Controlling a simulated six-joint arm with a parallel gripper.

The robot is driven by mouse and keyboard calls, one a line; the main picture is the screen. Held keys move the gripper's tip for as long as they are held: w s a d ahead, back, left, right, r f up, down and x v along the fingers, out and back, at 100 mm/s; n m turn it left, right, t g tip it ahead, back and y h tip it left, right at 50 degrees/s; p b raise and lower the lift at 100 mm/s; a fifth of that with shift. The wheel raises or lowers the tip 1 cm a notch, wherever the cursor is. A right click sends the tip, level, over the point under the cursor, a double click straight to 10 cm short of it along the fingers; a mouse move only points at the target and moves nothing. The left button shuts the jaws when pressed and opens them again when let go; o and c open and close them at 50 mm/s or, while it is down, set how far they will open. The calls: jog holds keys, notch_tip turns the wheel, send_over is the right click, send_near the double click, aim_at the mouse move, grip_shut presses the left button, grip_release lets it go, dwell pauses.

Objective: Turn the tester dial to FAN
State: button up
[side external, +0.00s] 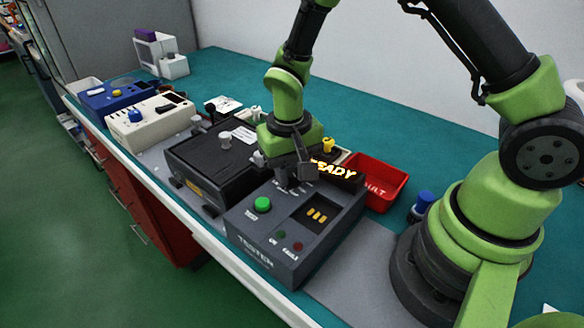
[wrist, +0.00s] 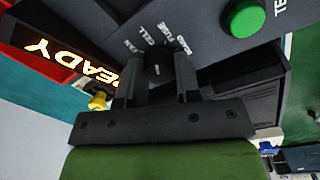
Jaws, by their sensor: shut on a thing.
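The dark grey tester (side external: 275,250) stands at the bench's front edge, with a green button (side external: 263,204), a recessed slot with yellow strips and small lamps. My gripper (side external: 297,182) points down at the tester's back part and hides the dial in the side view. In the wrist view the dark dial (wrist: 157,70) sits between the two fingers of my gripper (wrist: 158,85), which are shut on it. Labels FAN, CELL, FUSE and a fourth, blurred one arc around the dial; FAN (wrist: 130,46) is at the left end. I cannot tell which label the dial points to.
A lit READY sign (side external: 334,170) stands behind the tester, beside a red bin (side external: 376,180). A black box (side external: 212,160), a cream unit (side external: 150,122) and a blue unit (side external: 108,97) line the bench leftward. A blue-topped item (side external: 424,200) stands near my base.

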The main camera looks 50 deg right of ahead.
aim_at(292, 174)
jog(key=n, duration=1.1)
jog(key=shift+a+t, duration=0.1)
jog(key=shift+t, duration=0.2)
jog(key=shift+n, duration=0.5)
jog(key=o, duration=0.6)
jog(key=shift+o, duration=0.2)
notch_tip(292, 174, up, 10)
jog(key=shift+s+a, duration=0.15)
jog(key=shift+s, duration=0.05)
